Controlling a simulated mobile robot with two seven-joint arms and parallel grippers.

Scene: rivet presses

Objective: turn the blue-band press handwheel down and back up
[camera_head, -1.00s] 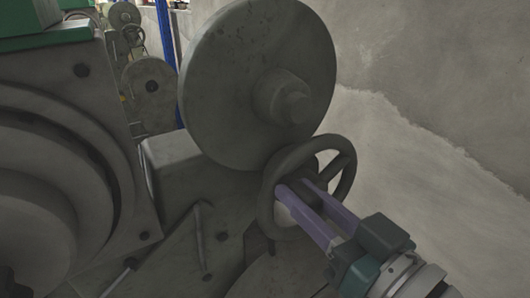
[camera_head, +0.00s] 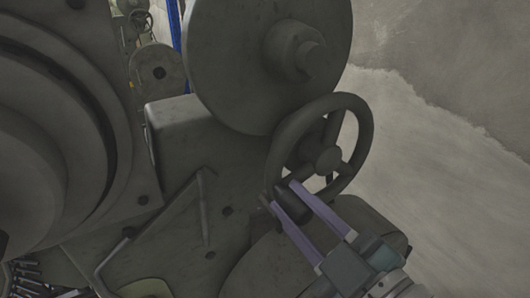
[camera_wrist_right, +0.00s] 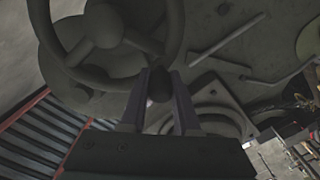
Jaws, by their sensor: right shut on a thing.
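The grey handwheel (camera_head: 365,150) stands at the right side of the press (camera_head: 185,135), below a large round disc (camera_head: 235,60). Its hub and spokes show. A dark handle knob (camera_head: 293,207) sits at its lower left rim. My right gripper (camera_head: 285,190) has its two purple fingers shut on this knob. In the right wrist view, the fingers (camera_wrist_right: 160,88) lie on either side of the dark knob (camera_wrist_right: 159,86), with the handwheel rim (camera_wrist_right: 42,30) to the upper left. No blue band shows on the press. My left gripper is not in view.
A rounded grey housing (camera_head: 255,262) lies just below the handwheel and my right gripper. A large ringed press part (camera_head: 60,140) fills the left. Other machines (camera_head: 160,75) and a blue post (camera_head: 174,30) stand behind. Pale floor (camera_head: 430,190) is clear at right.

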